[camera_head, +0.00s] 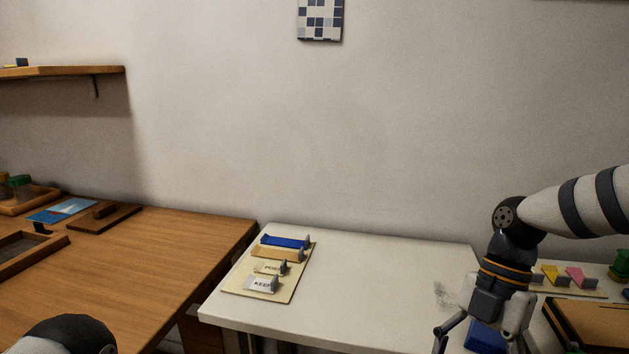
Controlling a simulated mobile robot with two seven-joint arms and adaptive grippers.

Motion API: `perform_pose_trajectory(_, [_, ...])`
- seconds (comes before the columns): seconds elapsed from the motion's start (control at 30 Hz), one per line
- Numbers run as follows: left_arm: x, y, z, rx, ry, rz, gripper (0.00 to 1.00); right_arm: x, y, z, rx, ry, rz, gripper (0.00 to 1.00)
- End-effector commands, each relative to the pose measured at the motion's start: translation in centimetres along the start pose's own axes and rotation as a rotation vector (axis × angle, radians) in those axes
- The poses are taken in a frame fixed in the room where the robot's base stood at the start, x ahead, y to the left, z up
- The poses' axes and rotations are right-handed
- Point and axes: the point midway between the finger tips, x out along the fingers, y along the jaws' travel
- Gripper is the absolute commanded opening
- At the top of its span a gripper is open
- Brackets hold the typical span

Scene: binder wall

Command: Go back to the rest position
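My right gripper (480,343) hangs down over the right part of the white table (360,285). Its two fingers are spread wide, and their tips reach the bottom edge of the view. A blue object (487,336) shows between and behind the fingers; I cannot tell whether anything touches it. My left gripper is not in view. Only a dark rounded part of my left arm shows at the bottom left.
On the white table, a cream board (284,288) holds labelled clips and a blue strip. More coloured clips (566,275) and a wooden tray (590,325) lie at right. A wooden table (170,250) stands left, below a wall shelf (60,72). The white table's middle is clear.

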Motion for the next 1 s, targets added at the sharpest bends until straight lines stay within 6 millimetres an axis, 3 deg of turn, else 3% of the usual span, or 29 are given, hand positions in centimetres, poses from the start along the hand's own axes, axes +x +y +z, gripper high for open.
perform_pose_trajectory(0.1, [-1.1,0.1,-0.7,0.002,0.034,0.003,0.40,9.4,-1.0,-2.1,0.364,0.026,-0.007,0.78])
perform_pose_trajectory(0.17, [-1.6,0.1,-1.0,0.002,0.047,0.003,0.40,14.4,-2.6,-3.4,0.601,0.033,-0.006,0.78])
perform_pose_trajectory(0.2, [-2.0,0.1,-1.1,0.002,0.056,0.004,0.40,17.7,-4.2,-4.4,0.780,0.031,-0.005,0.78])
perform_pose_trajectory(0.27, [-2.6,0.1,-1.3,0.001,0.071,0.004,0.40,22.2,-7.7,-5.9,1.072,0.013,-0.001,0.78])
perform_pose_trajectory(0.3, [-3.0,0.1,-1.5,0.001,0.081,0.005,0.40,24.6,-10.4,-6.8,1.273,-0.010,0.011,0.78])
perform_pose_trajectory(0.4, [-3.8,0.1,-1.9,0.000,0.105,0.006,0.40,28.1,-17.6,-8.3,1.723,-0.096,0.076,0.78])
perform_pose_trajectory(0.5, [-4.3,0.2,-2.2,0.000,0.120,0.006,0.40,28.8,-23.0,-8.9,2.021,-0.175,0.172,0.78])
perform_pose_trajectory(0.6, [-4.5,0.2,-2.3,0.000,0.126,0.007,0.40,28.5,-25.6,-9.0,2.169,-0.214,0.246,0.78])
perform_pose_trajectory(1.0, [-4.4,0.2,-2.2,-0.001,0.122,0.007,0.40,28.5,-26.2,-9.0,2.214,-0.218,0.271,0.78])
